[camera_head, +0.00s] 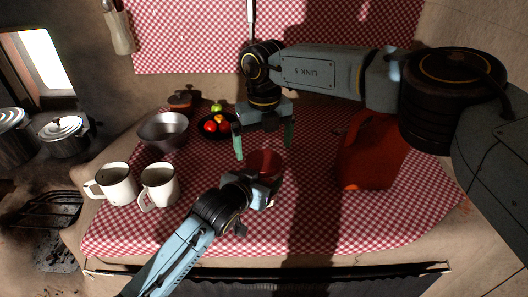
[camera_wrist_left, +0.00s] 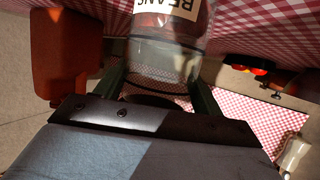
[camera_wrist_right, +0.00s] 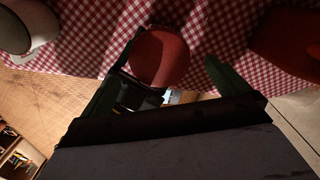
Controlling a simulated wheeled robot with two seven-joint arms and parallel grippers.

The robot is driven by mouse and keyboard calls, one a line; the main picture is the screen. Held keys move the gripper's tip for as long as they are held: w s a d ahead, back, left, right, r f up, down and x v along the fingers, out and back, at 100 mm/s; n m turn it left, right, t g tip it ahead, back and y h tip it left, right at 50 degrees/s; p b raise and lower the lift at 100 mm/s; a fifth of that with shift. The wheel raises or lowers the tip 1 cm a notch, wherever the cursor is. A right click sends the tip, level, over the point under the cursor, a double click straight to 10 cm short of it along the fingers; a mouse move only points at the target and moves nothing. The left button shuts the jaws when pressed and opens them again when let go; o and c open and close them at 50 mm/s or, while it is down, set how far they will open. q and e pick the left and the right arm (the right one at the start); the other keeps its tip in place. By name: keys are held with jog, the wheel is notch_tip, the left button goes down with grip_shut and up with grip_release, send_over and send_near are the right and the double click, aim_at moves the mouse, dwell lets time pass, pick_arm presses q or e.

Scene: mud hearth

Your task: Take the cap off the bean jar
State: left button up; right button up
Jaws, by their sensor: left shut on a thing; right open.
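The bean jar (camera_wrist_left: 168,62) is clear glass with a white label reading BEANS in the left wrist view. Its round red cap (camera_head: 264,163) faces up in the head view and also shows in the right wrist view (camera_wrist_right: 160,57). My left gripper (camera_head: 264,190) is shut on the jar's body, low in the head view; the arm hides much of the jar there. My right gripper (camera_head: 263,150) is open, pointing down over the cap. Its green fingers stand apart on either side of the cap in the picture, and I see no contact.
Two white mugs (camera_head: 117,184) and (camera_head: 160,186) stand left of the jar, with a metal bowl (camera_head: 163,132) behind them. A dark plate (camera_head: 217,127) of tomatoes is behind the jar. A red canister (camera_head: 368,158) stands to the right. The checked cloth (camera_head: 320,232) is clear in front.

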pick_arm(q)
jog(key=o, duration=1.9)
jog(key=shift+o, duration=0.2)
